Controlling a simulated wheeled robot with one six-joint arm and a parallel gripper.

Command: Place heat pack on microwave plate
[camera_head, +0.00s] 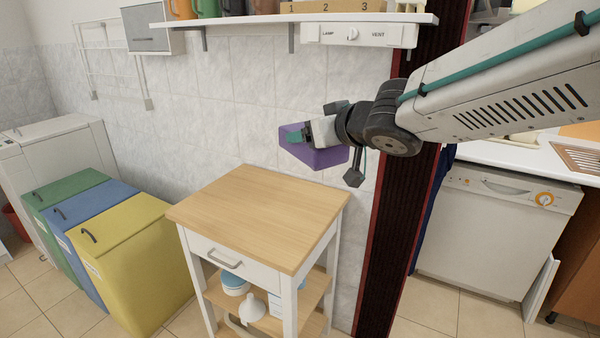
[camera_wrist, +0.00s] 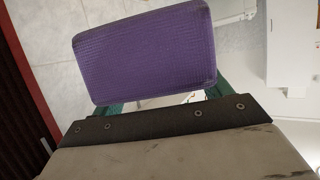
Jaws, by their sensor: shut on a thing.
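A purple padded block, which looks like the heat pack (camera_head: 320,157), is held in my gripper (camera_head: 296,136). My gripper is shut on it, up in the air in front of the tiled wall and above the back edge of the wooden-topped cart. In the wrist view the heat pack (camera_wrist: 145,52) fills the upper middle, with the green fingers (camera_wrist: 155,103) at its near edge. The fingertips are mostly hidden behind it. I see no microwave or microwave plate in either view.
The cart's wooden top (camera_head: 262,215) is bare. Green, blue and yellow bins (camera_head: 122,235) stand at left. A shelf (camera_head: 300,18) with mugs runs above. A dark red-edged curtain or post (camera_head: 390,220) and a white dishwasher (camera_head: 490,235) are at right.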

